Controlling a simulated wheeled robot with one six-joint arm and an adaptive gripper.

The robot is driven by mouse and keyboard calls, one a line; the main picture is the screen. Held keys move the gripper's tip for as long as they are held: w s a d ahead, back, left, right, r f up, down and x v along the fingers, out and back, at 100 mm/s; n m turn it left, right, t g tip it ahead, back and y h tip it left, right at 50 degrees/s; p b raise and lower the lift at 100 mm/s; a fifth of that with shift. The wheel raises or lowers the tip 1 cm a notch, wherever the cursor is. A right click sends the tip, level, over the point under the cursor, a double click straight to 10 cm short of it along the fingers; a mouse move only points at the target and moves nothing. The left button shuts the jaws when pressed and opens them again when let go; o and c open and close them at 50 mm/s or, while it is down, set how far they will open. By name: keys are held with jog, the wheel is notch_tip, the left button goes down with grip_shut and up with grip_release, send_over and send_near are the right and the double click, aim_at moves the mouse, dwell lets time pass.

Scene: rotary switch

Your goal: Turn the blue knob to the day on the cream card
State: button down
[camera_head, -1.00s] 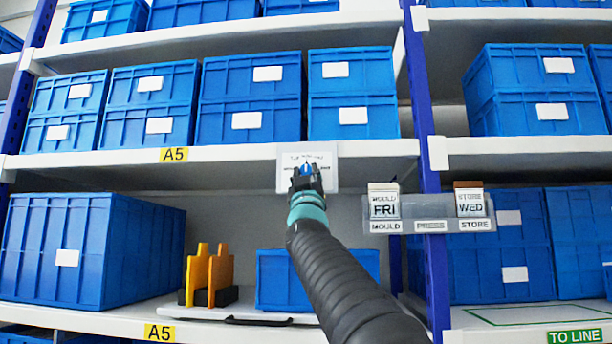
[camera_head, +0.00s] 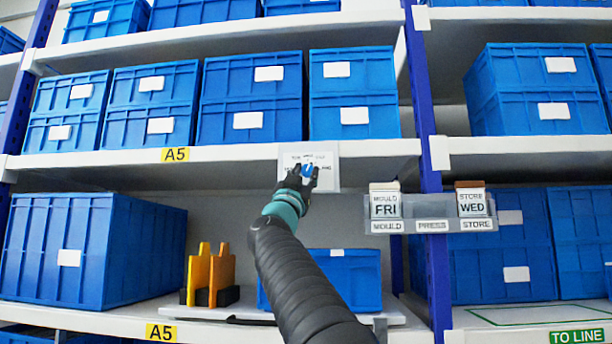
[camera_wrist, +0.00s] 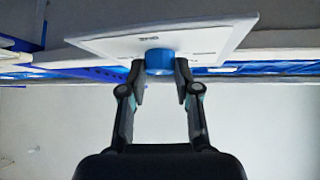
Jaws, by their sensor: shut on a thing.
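The blue knob (camera_head: 307,170) sits on a white plate (camera_head: 325,158) fixed at the front of the shelf edge. Small dark lettering rings the knob; most is too small to read, and my gripper covers the lower part. My gripper (camera_head: 302,178) is shut on the knob from the front. In the wrist view the blue knob (camera_wrist: 160,60) is between the two fingers (camera_wrist: 160,72). The cream card (camera_head: 384,202) stands in the left of a grey holder and reads MOULD FRI. A brown-topped card (camera_head: 471,202) at the right reads STORE WED.
The grey card holder (camera_head: 408,212) has labels MOULD, PRESS and STORE; its middle slot shows no card. Blue crates (camera_head: 95,250) fill the shelves. Orange parts (camera_head: 210,270) stand at lower left. A blue upright (camera_head: 430,150) is right of the plate.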

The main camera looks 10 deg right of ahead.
jog(key=shift+a+m+g+h, duration=0.1)
jog(key=shift+m+g+h, duration=1.25)
jog(key=shift+m, duration=0.85)
jog(key=shift+r+m+g, duration=0.1)
jog(key=shift+m+g, duration=0.25)
jog(key=shift+m, duration=0.05)
jog(key=c, duration=0.8)
grip_release()
jog(key=shift+v, duration=6)
jog(key=shift+w, duration=0.1)
